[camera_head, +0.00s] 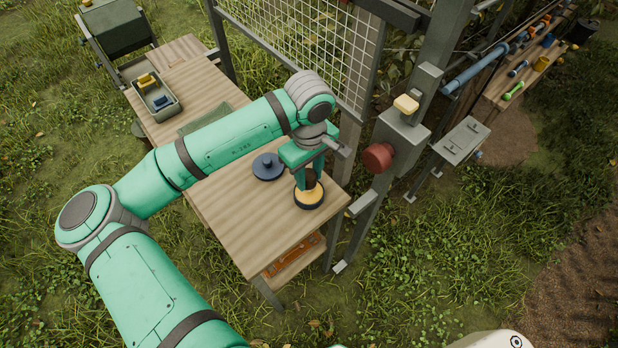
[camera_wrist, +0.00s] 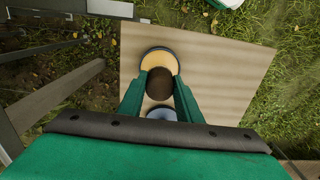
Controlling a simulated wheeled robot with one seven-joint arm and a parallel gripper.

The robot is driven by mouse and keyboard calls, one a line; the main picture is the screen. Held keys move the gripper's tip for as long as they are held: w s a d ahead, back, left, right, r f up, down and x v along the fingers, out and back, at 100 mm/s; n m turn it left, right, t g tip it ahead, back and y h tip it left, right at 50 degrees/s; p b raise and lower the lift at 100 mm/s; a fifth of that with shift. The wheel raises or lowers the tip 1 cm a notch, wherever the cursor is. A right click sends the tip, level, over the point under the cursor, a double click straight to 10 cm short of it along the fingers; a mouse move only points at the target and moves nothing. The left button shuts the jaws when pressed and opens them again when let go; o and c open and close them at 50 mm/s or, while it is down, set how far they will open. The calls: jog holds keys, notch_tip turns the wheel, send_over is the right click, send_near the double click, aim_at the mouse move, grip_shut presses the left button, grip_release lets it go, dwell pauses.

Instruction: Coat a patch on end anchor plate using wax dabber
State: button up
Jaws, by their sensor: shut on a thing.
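My gripper (camera_head: 309,183) points down over the near right end of the wooden table and is shut on the dark brown wax dabber. In the wrist view its green fingers (camera_wrist: 159,84) clasp the dabber's round brown top (camera_wrist: 161,79). Below it is a shallow dark-rimmed dish with a yellow surface (camera_head: 309,198), also seen in the wrist view (camera_wrist: 152,60). I cannot tell whether the dabber touches the yellow surface. No part is clearly recognisable as the end anchor plate; a grey metal box (camera_head: 404,130) is fixed on the post to the right.
A dark blue knobbed disc (camera_head: 268,166) lies on the wooden table (camera_head: 238,213) beside the dish. A tray (camera_head: 158,98) with yellow and blue items is at the far end. A red round part (camera_head: 378,156) and wire mesh panel (camera_head: 300,45) stand close to my wrist.

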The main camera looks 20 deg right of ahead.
aim_at(308, 175)
jog(key=shift+r, duration=1.85)
